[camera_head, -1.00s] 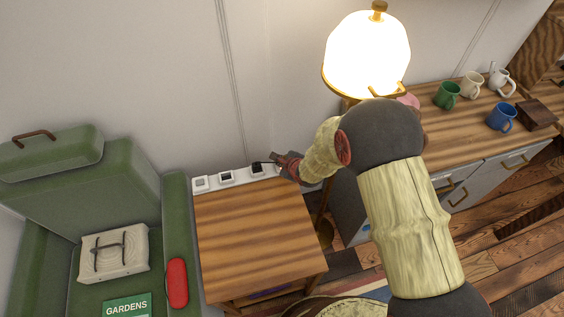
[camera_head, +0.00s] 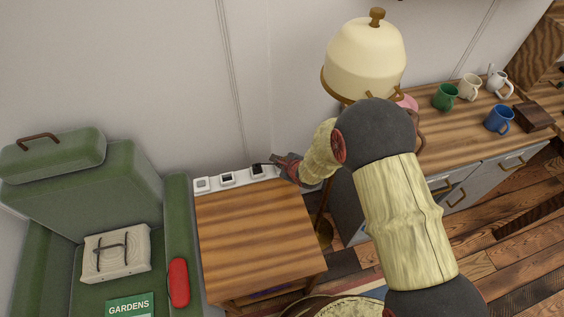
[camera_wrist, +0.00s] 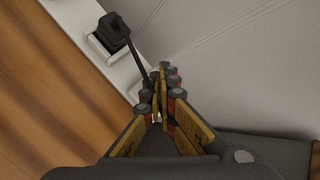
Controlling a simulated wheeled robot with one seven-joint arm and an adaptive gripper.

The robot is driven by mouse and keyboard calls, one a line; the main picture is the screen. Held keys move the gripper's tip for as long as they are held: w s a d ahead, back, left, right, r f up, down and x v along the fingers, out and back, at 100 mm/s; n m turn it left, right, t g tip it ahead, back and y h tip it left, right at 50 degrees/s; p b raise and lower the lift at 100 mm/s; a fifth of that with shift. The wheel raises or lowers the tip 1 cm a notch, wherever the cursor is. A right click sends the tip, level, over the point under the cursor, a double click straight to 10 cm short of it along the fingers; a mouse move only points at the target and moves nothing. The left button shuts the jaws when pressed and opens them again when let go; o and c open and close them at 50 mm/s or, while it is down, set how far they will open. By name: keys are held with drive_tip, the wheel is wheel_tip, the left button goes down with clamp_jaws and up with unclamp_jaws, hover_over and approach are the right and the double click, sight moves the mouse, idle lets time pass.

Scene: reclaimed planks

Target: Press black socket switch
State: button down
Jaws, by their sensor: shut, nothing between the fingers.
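A white socket strip (camera_head: 241,176) runs along the wall behind the small wooden cabinet. It has a pale unit (camera_head: 202,184) at left, a unit with a dark centre (camera_head: 227,178) in the middle and a black plug (camera_head: 256,169) at right. The plug (camera_wrist: 115,30) and its dark cable also show in the wrist view. My gripper (camera_head: 273,164) is shut and empty at the strip's right end. In the wrist view its fingertips (camera_wrist: 162,75) are beside the cable and hide part of the strip. I cannot make out the black switch itself; contact is unclear.
The lamp (camera_head: 364,60), unlit, stands right of the strip, close to my arm. A green armchair (camera_head: 180,220) is at left. Several mugs stand on the counter (camera_head: 455,125) at right. The cabinet top (camera_head: 255,225) is clear.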

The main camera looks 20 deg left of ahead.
drive_tip(key=shift+r, duration=0.1)
wheel_tip(320, 180, up, 6)
drive_tip(key=p, duration=0.6)
idle(0.7)
